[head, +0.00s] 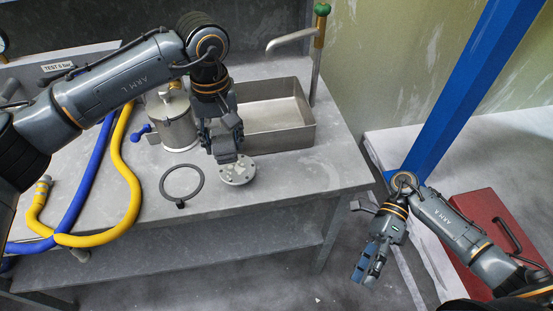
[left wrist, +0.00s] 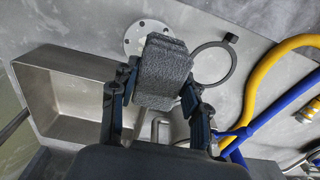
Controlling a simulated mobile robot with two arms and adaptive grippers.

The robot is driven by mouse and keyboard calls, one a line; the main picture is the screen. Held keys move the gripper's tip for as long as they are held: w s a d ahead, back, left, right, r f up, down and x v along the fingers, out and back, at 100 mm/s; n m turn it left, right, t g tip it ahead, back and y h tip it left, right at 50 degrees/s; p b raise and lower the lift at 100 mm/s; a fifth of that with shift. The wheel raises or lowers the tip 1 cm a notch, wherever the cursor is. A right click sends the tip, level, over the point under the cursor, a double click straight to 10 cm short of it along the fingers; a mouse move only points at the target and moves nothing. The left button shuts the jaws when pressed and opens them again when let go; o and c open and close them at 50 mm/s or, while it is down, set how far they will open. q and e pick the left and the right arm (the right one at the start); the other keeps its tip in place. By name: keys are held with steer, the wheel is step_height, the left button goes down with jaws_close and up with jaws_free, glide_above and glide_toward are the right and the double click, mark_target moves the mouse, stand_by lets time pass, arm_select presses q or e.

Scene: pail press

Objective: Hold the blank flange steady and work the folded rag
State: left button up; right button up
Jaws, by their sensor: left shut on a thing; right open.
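The blank flange (head: 237,170) is a round grey metal disc with bolt holes, lying flat on the bench. In the left wrist view the flange (left wrist: 141,36) is partly hidden behind the rag. The folded rag (left wrist: 165,65) is a dark grey, thick cloth pad. My left gripper (head: 222,142) is shut on the rag, its fingers on either side of it, just over the flange's left back edge. I cannot tell whether the rag touches the flange. My right gripper (head: 368,268) is open and empty, off the bench to the right, away from the flange.
A dark ring (head: 182,182) lies left of the flange. A metal pot (head: 177,125) and a steel sink (head: 290,112) with a tap stand behind. Yellow (head: 120,220) and blue (head: 88,180) hoses lie at left. A blue post (head: 465,85) and red box (head: 490,220) are right.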

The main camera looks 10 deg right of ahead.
steer(key=w+a+r+n+t+y, duration=0.25)
steer(key=w+a+r, duration=0.2)
steer(key=w, duration=0.45)
steer(key=w+a+r+n+t+y, duration=0.1)
steer(key=w+a+r+t+y, duration=0.3)
steer(key=w, duration=0.4)
steer(key=n+t+h, duration=0.2)
steer(key=t, duration=0.2)
glide_toward(253, 172)
steer(key=shift+m, duration=0.25)
steer(key=a, duration=0.1)
steer(key=w+a+f, duration=0.1)
steer(key=a+f, duration=0.1)
steer(key=shift+w+a+f, duration=0.25)
steer(key=shift+w, duration=0.1)
steer(key=shift+w+a, duration=0.15)
steer(key=shift+a, duration=0.1)
steer(key=x, duration=0.7)
steer(key=shift+a+f, duration=0.2)
steer(key=shift+a, duration=0.05)
jaws_close()
steer(key=shift+d, duration=0.2)
steer(key=shift+d, duration=0.7)
steer(key=shift+f, duration=0.15)
